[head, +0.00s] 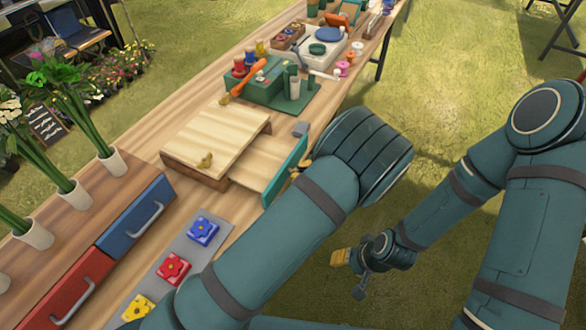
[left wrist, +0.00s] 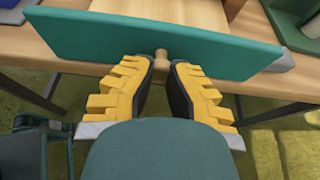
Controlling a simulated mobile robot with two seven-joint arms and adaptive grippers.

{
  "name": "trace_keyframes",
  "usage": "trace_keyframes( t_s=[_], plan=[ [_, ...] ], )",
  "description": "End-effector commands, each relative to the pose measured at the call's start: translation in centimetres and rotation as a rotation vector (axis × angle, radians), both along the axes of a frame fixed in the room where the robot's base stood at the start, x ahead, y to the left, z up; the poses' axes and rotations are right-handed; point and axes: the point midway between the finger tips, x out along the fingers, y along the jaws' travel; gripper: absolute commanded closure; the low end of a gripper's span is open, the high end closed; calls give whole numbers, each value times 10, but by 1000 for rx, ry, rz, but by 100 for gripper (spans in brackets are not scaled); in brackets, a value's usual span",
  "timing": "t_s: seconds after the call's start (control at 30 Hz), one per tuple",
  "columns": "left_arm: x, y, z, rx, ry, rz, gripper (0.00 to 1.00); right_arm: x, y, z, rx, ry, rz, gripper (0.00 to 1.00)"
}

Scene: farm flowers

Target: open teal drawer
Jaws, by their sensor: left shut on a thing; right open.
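The teal drawer front (head: 287,170) stands away from its wooden box (head: 215,135) in the head view, with light wood showing between them. It fills the upper part of the left wrist view as a wide teal panel (left wrist: 110,42) with a small wooden knob (left wrist: 161,64) at its middle. My left gripper (left wrist: 161,75) is shut on the knob, its yellow-padded fingers on either side. In the head view my left gripper (head: 299,168) is mostly hidden behind my own arm. My right gripper (head: 350,270) is open and empty over the grass, apart from the table.
Red (head: 75,290) and blue (head: 137,216) drawers with metal handles stand at lower left. Flower tiles lie on a grey strip (head: 211,224) beside them. A green box (head: 262,88) and several craft items sit farther along the table. Grass beyond the right edge is open.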

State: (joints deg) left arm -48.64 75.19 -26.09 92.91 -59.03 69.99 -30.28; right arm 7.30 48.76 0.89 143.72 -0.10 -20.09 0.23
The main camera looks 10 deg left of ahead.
Motion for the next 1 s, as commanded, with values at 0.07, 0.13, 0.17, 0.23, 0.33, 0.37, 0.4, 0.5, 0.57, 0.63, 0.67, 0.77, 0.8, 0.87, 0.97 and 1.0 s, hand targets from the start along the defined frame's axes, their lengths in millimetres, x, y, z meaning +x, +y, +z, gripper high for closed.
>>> trace_keyframes(
  t_s=[0.07,0.13,0.17,0.23,0.33,0.37,0.4,0.5,0.57,0.63,0.67,0.77,0.8,0.87,0.97,1.0],
  plan=[
    [-1,0,-3,-3,6,-1,100,0,0,0,0,0,0,53],
    [-1,0,-3,-4,6,-1,100,0,0,0,0,0,0,53],
    [-1,0,-3,-4,6,-1,78,0,0,0,0,0,0,53],
    [-1,0,-3,-3,6,0,54,0,0,0,0,0,0,53],
    [-1,0,-2,-3,5,1,43,0,0,0,0,0,0,53],
    [-1,0,-2,-2,4,0,43,0,0,0,0,0,0,53],
    [-1,1,-2,-2,3,0,43,0,0,0,0,0,0,53],
    [0,1,-2,-2,3,0,43,0,0,0,0,0,0,53],
    [-1,0,-1,-1,3,0,43,0,0,0,0,0,0,53],
    [-1,-3,0,-3,2,0,43,0,0,0,0,0,0,53],
    [-2,-5,1,-3,2,-1,43,0,0,0,0,0,0,53],
    [-6,-17,6,-4,2,-2,43,0,0,0,0,0,0,53],
    [-8,-22,9,-4,2,-2,43,0,0,0,0,0,0,53],
    [-11,-31,13,-3,1,-2,43,0,0,0,0,0,0,53],
    [-17,-45,18,-4,2,-1,43,0,0,0,0,0,0,53],
    [-18,-50,20,-4,2,-2,43,0,0,0,0,0,0,53]
  ],
)
